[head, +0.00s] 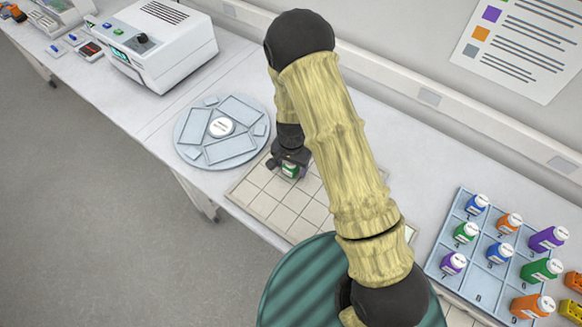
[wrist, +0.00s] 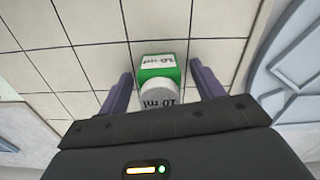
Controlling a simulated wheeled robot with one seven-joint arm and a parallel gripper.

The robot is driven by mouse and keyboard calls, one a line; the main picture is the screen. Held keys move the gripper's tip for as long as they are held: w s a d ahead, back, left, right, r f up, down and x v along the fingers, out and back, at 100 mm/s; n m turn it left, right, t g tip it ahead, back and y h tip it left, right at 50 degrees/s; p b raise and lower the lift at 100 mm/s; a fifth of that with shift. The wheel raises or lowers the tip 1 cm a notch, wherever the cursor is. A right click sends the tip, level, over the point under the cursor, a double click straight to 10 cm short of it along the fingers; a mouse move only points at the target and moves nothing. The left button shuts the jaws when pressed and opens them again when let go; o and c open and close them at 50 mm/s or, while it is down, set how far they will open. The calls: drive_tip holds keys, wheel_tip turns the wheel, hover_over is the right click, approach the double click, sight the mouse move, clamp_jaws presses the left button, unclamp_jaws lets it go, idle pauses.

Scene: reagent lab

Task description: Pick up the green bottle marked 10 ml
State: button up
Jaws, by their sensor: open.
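The green bottle (wrist: 158,76) has a white cap that reads "10 ml" and a white label. It is on the pale tiled mat, between the two fingers of my gripper (wrist: 162,84), with a visible gap on each side. My gripper is open around it. In the head view my gripper (head: 288,166) is over the tiled mat, and the green bottle (head: 291,171) shows just under it, partly hidden by the gripper.
A blue rack (head: 478,294) with several coloured bottles, two of them green, stands at the right. A round light-blue tray (head: 180,137) lies left of the tiled mat (head: 258,205). A white instrument (head: 160,45) stands further back left.

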drive_tip(key=c, duration=1.1)
drive_tip(key=shift+c, duration=0.2)
drive_tip(key=shift+r, duration=0.1)
wheel_tip(320, 180, up, 10)
drive_tip(key=shift+f+b, duration=0.1)
drive_tip(key=shift+b, duration=1.05)
